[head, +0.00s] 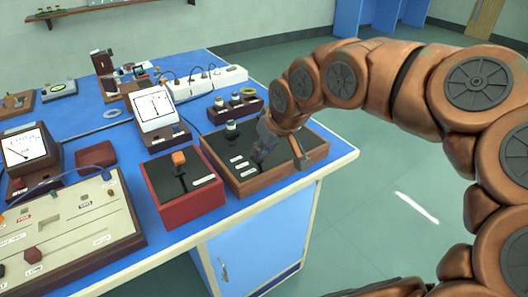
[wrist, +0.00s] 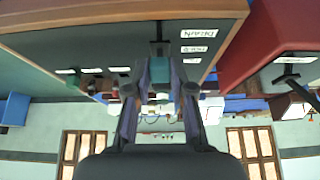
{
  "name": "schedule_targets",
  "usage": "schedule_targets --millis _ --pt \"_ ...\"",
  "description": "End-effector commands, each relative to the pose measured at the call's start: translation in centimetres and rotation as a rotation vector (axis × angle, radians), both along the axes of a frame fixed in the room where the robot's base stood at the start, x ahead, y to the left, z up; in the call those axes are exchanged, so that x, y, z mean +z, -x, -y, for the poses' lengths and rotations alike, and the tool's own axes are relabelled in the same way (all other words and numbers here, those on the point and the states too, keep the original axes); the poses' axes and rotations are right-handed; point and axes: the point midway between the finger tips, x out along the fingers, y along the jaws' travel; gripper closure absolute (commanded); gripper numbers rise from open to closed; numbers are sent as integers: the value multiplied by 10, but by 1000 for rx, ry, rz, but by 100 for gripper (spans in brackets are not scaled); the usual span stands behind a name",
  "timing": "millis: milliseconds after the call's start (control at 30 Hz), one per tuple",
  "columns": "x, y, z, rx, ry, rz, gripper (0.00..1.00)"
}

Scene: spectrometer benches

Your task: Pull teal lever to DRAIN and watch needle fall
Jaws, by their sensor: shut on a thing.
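The teal lever (wrist: 159,70) shows in the wrist view between the fingers of my gripper (wrist: 160,90), which is shut on it. Its dark stem rises from a slot in the black panel of a wood-framed box (head: 228,172). White labels stand beside the slot; one reads DRAIN (wrist: 198,33), and the lever's handle appears nearer the label at the other end. In the head view my gripper (head: 266,138) is over this box and hides the lever. A white meter (head: 153,108) with a needle stands behind the boxes; its reading is too small to tell.
A red box (head: 194,203) with an orange-topped lever (head: 179,158) stands left of the wood-framed box. Another meter (head: 24,146) and a cream panel (head: 85,228) are at the left. The floor at right is clear.

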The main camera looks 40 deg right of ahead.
Motion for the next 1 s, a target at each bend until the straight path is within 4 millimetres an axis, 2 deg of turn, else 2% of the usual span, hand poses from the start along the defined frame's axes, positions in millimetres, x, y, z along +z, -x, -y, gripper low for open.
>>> schedule_targets --millis 467,500,700,1000 --pt "-1 1 -1 1 -2 3 100" --pt "-1 1 -1 1 -2 3 73" --pt "-1 1 -1 1 -1 4 52" --pt "0 0 0 0 0 5 52"
